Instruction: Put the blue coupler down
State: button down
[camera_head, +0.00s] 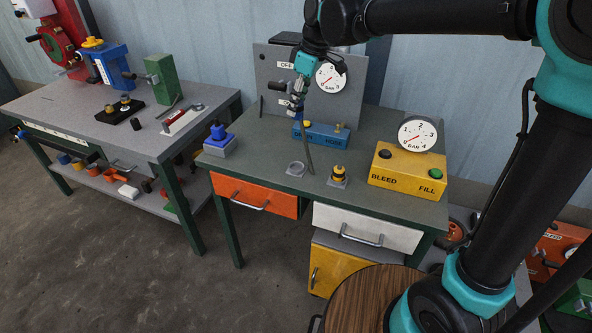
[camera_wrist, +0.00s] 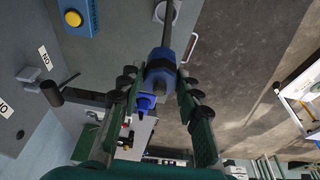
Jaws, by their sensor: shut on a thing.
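The blue coupler (camera_wrist: 160,68) is between the fingertips of my gripper (camera_wrist: 161,84) in the wrist view. A dark hose (camera_wrist: 167,25) runs from its end. In the head view my gripper (camera_head: 296,103) is shut on it above the middle bench, and the hose (camera_head: 308,152) hangs down toward the bench top. The coupler is mostly hidden there by the fingers. Below and behind it lies a blue dock block (camera_head: 325,136) with a yellow button; its lettering is only partly readable.
An upright grey panel (camera_head: 270,75) stands behind. Free room lies at front left.

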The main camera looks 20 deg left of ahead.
notch_tip(320, 180, down, 20)
jog(key=shift+r, duration=0.25)
jog(key=shift+f, duration=0.1)
jog(key=c, duration=1.1)
grip_release()
jog(key=shift+o, duration=0.2)
jog(key=v, duration=1.2)
